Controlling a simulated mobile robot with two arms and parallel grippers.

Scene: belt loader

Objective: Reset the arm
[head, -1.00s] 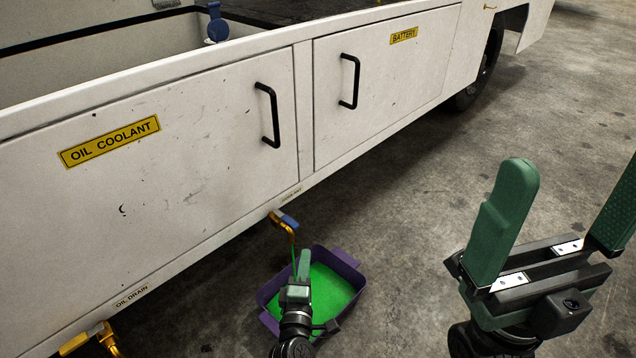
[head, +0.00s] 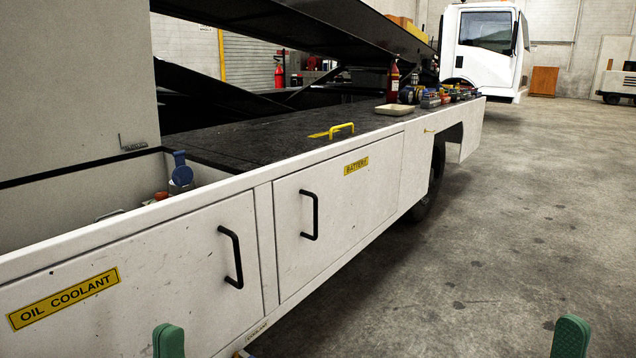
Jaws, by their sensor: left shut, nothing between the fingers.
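My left gripper (head: 168,341) shows only as a green fingertip at the bottom edge, in front of the white side of the loader (head: 215,285). It is shut with nothing held. My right gripper (head: 570,338) also shows only as a green fingertip, low at the right over bare floor. Whether it is open or shut cannot be told. Both arms are below the picture.
The loader has an oil coolant door (head: 140,285) and a battery door (head: 335,215) with black handles. A yellow handle (head: 342,128), a tray (head: 394,110) and a red extinguisher (head: 393,82) are on its deck. Open floor (head: 500,230) lies right.

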